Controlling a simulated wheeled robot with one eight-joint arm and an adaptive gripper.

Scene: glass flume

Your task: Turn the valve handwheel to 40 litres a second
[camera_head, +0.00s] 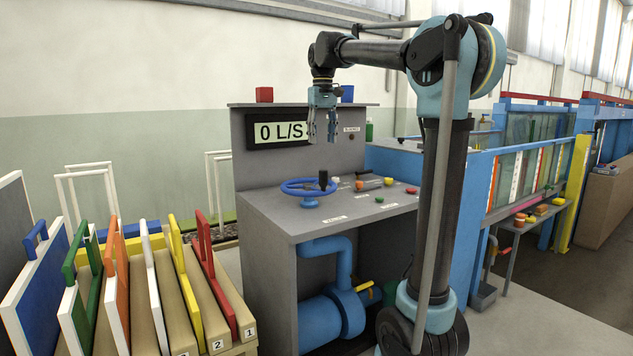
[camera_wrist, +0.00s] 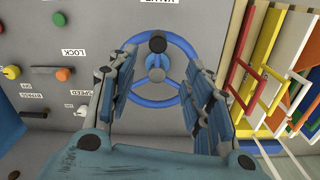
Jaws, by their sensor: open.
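The blue valve handwheel (camera_head: 309,187) lies flat on a short post on the grey console top, with a black knob (camera_head: 323,180) standing on its rim. The display (camera_head: 281,132) on the console's back panel reads 0 L/S. My gripper (camera_head: 321,139) hangs open and empty above the console, pointing down, above and apart from the wheel. In the wrist view the handwheel (camera_wrist: 187,73) shows beyond and between my open fingers (camera_wrist: 160,95), its black knob (camera_wrist: 157,44) at the far side. The right fingers hide part of its rim.
Knobs and buttons, including an orange one (camera_wrist: 63,74) and a yellow one (camera_wrist: 12,72), sit on the console beside the wheel. A rack of coloured boards (camera_head: 140,290) stands left of the console. A red block (camera_head: 264,94) rests on the back panel.

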